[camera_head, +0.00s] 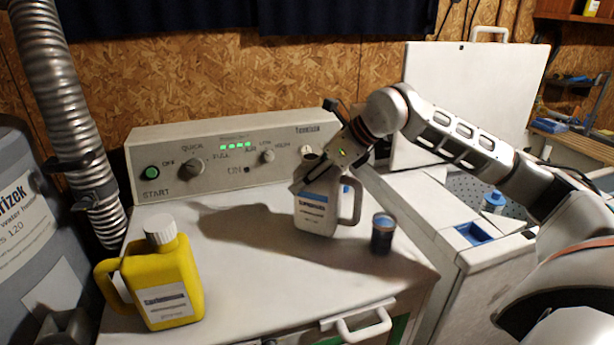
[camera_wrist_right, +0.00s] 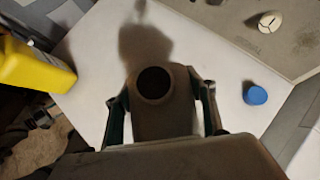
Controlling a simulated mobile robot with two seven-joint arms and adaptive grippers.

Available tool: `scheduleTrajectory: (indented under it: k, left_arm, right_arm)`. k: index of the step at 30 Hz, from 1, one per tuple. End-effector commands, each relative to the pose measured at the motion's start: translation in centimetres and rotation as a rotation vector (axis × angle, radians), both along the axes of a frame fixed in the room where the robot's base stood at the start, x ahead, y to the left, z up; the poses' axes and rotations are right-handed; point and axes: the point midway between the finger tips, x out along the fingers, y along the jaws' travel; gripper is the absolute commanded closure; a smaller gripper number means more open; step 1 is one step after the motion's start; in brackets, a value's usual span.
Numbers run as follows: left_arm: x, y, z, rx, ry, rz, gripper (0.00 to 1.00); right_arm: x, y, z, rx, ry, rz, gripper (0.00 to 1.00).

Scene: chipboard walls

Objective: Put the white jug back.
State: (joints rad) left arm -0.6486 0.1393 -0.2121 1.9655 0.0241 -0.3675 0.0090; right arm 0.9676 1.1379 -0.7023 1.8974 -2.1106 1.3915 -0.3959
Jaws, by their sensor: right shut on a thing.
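The white jug (camera_head: 316,211) has a blue label and a handle on its right. It is upright over the pale top of the washing machine, left of a dark cup; I cannot tell whether its base touches the top. My right gripper (camera_head: 318,180) comes from above and is shut on the jug's upper part. In the right wrist view the jug's open, uncapped mouth (camera_wrist_right: 153,84) lies between the two fingers (camera_wrist_right: 160,98). A blue cap (camera_head: 346,189) lies behind the handle; it also shows in the right wrist view (camera_wrist_right: 255,95). My left gripper is not in view.
A yellow jug (camera_head: 168,283) with a white cap stands at the front left of the machine top (camera_head: 245,275). The dark blue cup (camera_head: 383,234) stands near the right edge. The control panel (camera_head: 232,155) borders the back. The middle front is clear.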

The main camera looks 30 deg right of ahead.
Motion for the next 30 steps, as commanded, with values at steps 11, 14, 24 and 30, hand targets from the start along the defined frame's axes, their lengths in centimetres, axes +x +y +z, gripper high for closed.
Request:
scheduleTrajectory:
  k: [11, 14, 24, 30]
  left_arm:
    - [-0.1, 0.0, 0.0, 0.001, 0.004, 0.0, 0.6]
    - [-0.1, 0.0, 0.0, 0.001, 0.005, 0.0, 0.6]
    - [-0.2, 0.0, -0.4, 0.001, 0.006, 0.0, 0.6]
    - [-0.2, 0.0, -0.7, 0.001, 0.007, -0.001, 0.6]
  right_arm:
    - [0.1, 0.0, 0.2, 0.001, -0.003, 0.0, 0.86]
    - [0.1, 0.0, 0.2, 0.001, -0.003, 0.0, 0.86]
    - [0.1, 0.0, -0.4, 0.001, -0.003, 0.0, 0.86]
    - [0.1, 0.0, -0.8, 0.001, -0.003, 0.0, 0.86]
